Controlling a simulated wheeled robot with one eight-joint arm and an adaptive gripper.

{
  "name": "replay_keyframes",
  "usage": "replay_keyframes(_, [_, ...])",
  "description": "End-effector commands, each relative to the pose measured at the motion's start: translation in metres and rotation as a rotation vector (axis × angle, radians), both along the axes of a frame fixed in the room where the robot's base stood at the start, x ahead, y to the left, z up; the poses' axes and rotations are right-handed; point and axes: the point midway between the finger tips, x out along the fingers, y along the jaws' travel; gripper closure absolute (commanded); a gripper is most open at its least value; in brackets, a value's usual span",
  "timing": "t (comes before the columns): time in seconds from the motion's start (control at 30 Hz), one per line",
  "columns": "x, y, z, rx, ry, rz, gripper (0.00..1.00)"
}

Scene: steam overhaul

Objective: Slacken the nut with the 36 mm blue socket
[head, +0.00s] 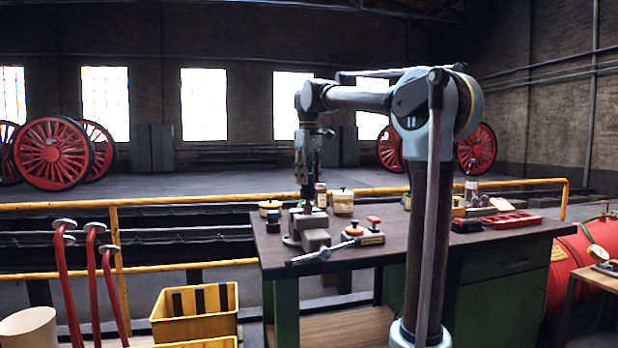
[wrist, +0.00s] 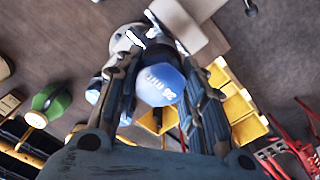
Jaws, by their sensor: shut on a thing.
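My gripper (head: 308,196) hangs pointing down over a grey metal fixture (head: 309,238) near the left end of the dark workbench. In the wrist view my gripper (wrist: 163,92) is shut on the blue socket (wrist: 160,84), which has white marking on its face and sits between the two fingers. Beyond the socket are a pale round metal part (wrist: 124,40) and a light grey block. The nut cannot be made out; the fingers and socket cover that spot. I cannot tell whether the socket is seated on it.
A long metal wrench (head: 322,253) lies at the bench's front edge, beside a small block with a red knob (head: 374,221). Jars (head: 342,203) stand behind. A red tray (head: 511,220) lies right. Yellow crates (head: 195,318), red levers (head: 68,280) and a yellow railing stand left.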

Motion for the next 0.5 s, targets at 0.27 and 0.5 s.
replay_keyframes(0.27, [-0.0001, 0.0001, -0.0056, 0.0, 0.0, 0.0, 1.0])
replay_keyframes(0.5, [-0.0002, 0.0001, -0.0101, 0.0, 0.0, 0.0, 1.0])
